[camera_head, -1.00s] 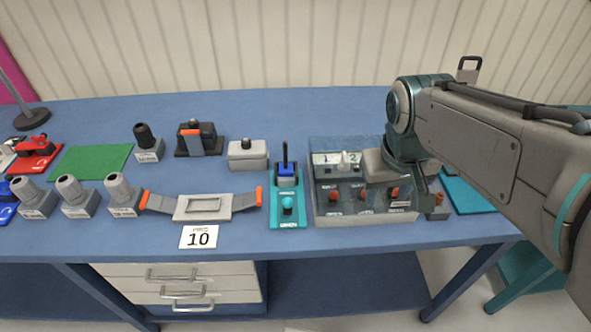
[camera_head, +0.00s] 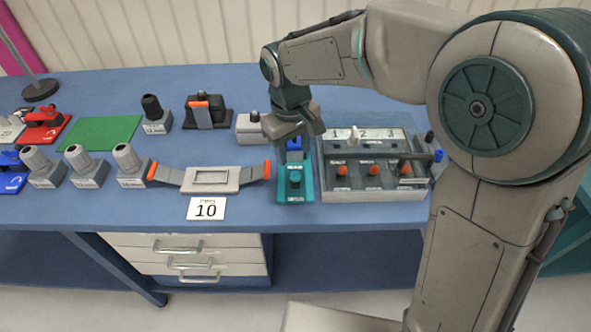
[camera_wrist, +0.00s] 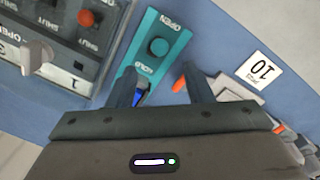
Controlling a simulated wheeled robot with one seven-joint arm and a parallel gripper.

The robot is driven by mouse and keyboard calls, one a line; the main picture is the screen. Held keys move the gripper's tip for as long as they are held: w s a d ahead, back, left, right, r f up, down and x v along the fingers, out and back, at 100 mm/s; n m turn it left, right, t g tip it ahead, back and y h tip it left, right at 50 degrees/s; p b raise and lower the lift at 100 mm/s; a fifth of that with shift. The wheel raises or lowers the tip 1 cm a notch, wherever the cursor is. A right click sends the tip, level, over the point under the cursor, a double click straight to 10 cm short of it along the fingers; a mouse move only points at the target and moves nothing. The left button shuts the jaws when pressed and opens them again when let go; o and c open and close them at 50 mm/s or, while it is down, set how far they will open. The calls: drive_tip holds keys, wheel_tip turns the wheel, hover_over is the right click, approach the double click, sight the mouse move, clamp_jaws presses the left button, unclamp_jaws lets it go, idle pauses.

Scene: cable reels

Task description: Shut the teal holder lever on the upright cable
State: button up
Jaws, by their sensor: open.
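The teal holder (camera_head: 296,190) lies on the blue table, left of the clear-lidded switch box. In the wrist view the knob (camera_wrist: 158,46) sits between the words OPEN and HOLD. A blue block (camera_head: 294,146) is at the holder's far end, mostly covered by my gripper. The upright cable there is hidden in the head view. My gripper (camera_wrist: 162,82) is open, above the HOLD end of the holder. A bit of blue (camera_wrist: 141,96) shows beside one finger; no contact can be made out.
The switch box (camera_head: 375,190) with red knobs stands close on the right. A grey tray with orange tabs (camera_head: 210,180) and the number 10 card (camera_head: 206,208) are to the left. A grey block (camera_head: 249,128) is behind. The green mat (camera_head: 95,133) is bare.

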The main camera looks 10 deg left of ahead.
sight(296, 174)
drive_tip(key=f, duration=0.8)
drive_tip(key=shift+w+d+f+p, duration=0.15)
drive_tip(key=shift+w+f+p, duration=0.05)
drive_tip(key=shift+p, duration=0.1)
drive_tip(key=c, duration=1)
